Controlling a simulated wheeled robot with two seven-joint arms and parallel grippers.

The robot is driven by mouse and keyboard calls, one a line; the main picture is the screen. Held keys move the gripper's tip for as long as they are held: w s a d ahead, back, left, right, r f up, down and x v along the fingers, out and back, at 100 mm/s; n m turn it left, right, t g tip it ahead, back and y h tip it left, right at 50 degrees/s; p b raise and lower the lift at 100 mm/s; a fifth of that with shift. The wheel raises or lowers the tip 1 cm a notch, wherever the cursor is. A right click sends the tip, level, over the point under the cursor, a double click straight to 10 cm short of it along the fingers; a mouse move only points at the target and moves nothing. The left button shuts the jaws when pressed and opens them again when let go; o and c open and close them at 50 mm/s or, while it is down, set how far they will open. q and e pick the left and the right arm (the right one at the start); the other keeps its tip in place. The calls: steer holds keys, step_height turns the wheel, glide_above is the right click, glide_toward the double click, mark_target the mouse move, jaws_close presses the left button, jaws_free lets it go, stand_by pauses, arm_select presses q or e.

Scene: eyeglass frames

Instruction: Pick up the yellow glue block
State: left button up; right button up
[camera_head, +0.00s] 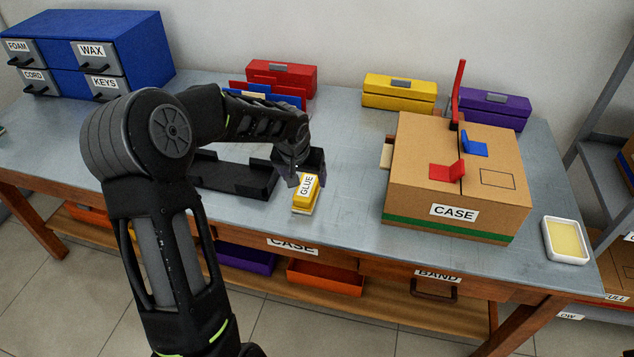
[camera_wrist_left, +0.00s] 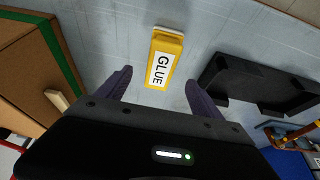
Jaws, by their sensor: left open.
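The yellow glue block (camera_head: 304,193) lies on the grey table near its front edge, with a white label reading GLUE and a pale base. In the left wrist view the glue block (camera_wrist_left: 163,60) sits ahead of the fingertips and between their lines. My left gripper (camera_head: 293,180) is just beside and above the block in the head view. It also shows in the left wrist view (camera_wrist_left: 157,82), with its two purple-grey fingers apart and nothing between them. I cannot tell whether a finger touches the block. My right gripper is not in view.
A black tray (camera_head: 213,186) lies left of the block. A cardboard box labelled CASE (camera_head: 412,217) stands to the right. Red (camera_head: 290,80), yellow (camera_head: 400,102) and purple (camera_head: 490,116) cases line the back. A white dish (camera_head: 547,256) sits at the right end.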

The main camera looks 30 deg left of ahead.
mark_target(306, 187)
arm_select(q)
steer(key=shift+s+r, duration=0.1)
steer(key=shift+s, duration=0.1)
steer(key=shift+x, duration=1.4)
steer(key=p+x, duration=0.1)
steer(key=x, duration=0.4)
steer(key=shift+f+b, duration=0.35)
stand_by(0.6)
steer(key=c, duration=1.5)
